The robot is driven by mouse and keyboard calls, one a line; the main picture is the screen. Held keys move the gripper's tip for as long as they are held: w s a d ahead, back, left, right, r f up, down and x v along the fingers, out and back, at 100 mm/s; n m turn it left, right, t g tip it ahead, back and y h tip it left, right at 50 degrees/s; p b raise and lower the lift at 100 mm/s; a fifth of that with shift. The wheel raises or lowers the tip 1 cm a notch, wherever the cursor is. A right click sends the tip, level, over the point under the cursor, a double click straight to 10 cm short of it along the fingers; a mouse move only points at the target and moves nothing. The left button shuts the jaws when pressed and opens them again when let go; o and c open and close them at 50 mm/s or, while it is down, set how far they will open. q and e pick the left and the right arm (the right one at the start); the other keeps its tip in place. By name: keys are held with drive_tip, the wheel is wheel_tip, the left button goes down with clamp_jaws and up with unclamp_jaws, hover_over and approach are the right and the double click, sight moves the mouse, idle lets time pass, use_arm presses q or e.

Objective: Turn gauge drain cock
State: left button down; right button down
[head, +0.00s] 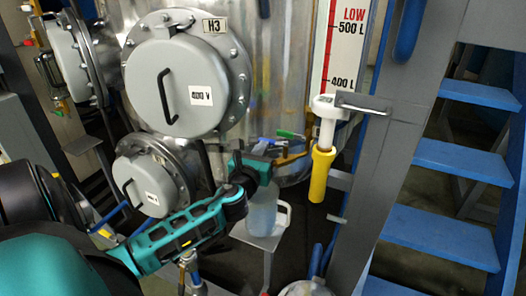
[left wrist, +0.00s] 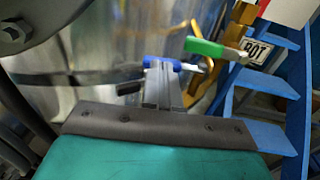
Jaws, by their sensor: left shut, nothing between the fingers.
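Below the level gauge (head: 335,50) a brass pipe (head: 295,156) with a green lever (head: 288,135) comes off the steel tank; I cannot tell for sure that this is the drain cock. In the left wrist view the green lever (left wrist: 217,50) lies just right of and beyond my fingertips. My right gripper is not in view.
A white-topped yellow cylinder (head: 321,172) hangs right of the pipe. A bluish container (head: 262,212) stands on a small bracket shelf (head: 262,239) below my gripper. Round grey manway covers (head: 178,85) are at left. A grey post and blue stairs (head: 445,160) stand at right.

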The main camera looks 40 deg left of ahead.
use_arm(q)
drive_tip(key=shift+w+a+m+t+h, duration=0.35)
drive_tip(key=shift+w+a+m+h, duration=0.45)
drive_tip(key=shift+h, duration=0.3)
drive_tip(key=shift+w+a+m+t+h, duration=0.35)
drive_tip(key=shift+w+a+m+h, duration=0.4)
drive_tip(key=shift+h, duration=0.35)
drive_tip(key=shift+w+a, duration=0.1)
drive_tip(key=shift+w, duration=0.25)
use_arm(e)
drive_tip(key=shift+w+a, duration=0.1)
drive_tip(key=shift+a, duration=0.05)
use_arm(q)
drive_tip(key=shift+w, duration=0.15)
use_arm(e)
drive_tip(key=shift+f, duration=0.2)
use_arm(q)
drive_tip(key=shift+b, duration=0.3)
